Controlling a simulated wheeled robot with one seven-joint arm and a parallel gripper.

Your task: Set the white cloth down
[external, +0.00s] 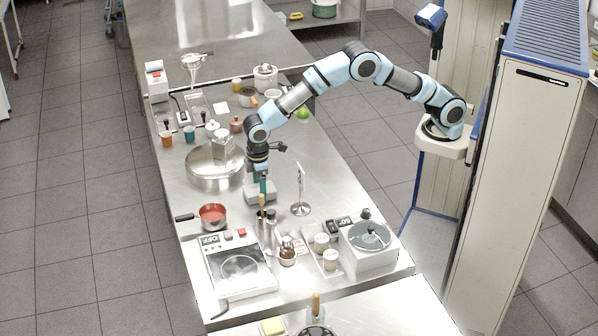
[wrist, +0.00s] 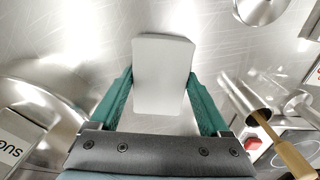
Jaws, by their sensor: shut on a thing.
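The white cloth (wrist: 162,75) shows in the wrist view as a smooth, pale, block-like folded piece between the two green fingers. My gripper (wrist: 160,95) is shut on it from both sides. In the external view my gripper (external: 262,186) points down over the steel counter, and the cloth (external: 258,194) shows as a light grey block at its fingers. The cloth is low over the counter; I cannot tell whether it touches the surface.
A large round steel pan (external: 213,181) stands to the left, and a red-filled saucepan (external: 212,214) nearer the front. A thin metal stand (external: 300,208) is to the right. Bare counter lies behind right.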

